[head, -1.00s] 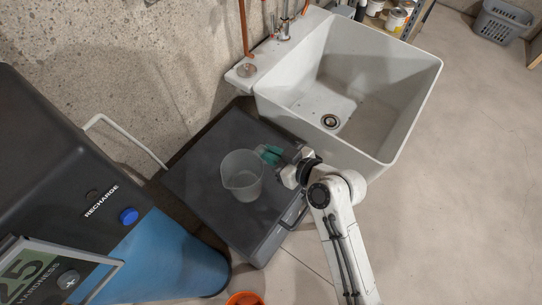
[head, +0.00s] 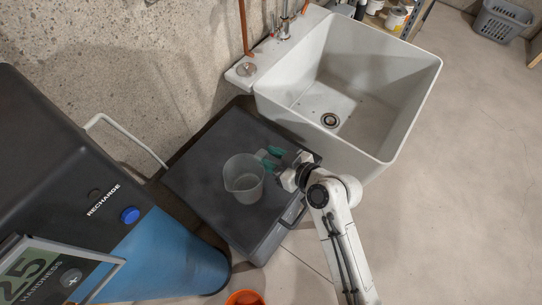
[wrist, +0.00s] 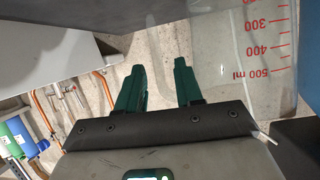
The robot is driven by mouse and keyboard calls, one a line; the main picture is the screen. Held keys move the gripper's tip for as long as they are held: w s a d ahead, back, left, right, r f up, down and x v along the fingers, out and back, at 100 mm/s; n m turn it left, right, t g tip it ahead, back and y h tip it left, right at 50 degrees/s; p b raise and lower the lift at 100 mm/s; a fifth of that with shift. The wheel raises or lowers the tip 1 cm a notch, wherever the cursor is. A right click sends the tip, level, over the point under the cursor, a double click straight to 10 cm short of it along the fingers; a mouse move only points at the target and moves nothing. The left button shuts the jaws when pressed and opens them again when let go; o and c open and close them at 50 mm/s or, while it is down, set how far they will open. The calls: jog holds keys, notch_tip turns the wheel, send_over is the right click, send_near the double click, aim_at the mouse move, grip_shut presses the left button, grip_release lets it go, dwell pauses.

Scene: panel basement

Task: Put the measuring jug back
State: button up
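The measuring jug (head: 243,181) is clear with red marks and appears to stand upright on the dark grey top (head: 203,159) beside the sink. In the wrist view the jug (wrist: 258,45) fills the upper right, its marks upside down. My gripper (head: 271,157) is just right of and behind the jug in the head view.
A white sink (head: 380,105) stands to the right behind the grey top. A black and blue machine (head: 165,255) stands at the left. An orange bucket (head: 245,298) is at the bottom edge. A pale hose (head: 125,130) runs near the wall. Open floor lies at the right.

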jog(key=shift+r, duration=0.15)
jog(key=b+v, duration=0.1)
jog(key=v, duration=1.1)
jog(key=shift+b, duration=0.35)
jog(key=shift+d, duration=0.1)
jog(key=s+d+f+m+g+h, duration=0.4)
jog(key=s+d+m+h, duration=0.1)
jog(key=s+d, duration=0.4)
jog(key=s+d+f+m+g+h, duration=0.4)
jog(key=s+d+h, duration=0.1)
jog(key=s+d, duration=0.4)
jog(key=shift+s+f+m, duration=0.35)
jog(key=shift+s+m, duration=0.05)
jog(key=shift+s, duration=0.75)
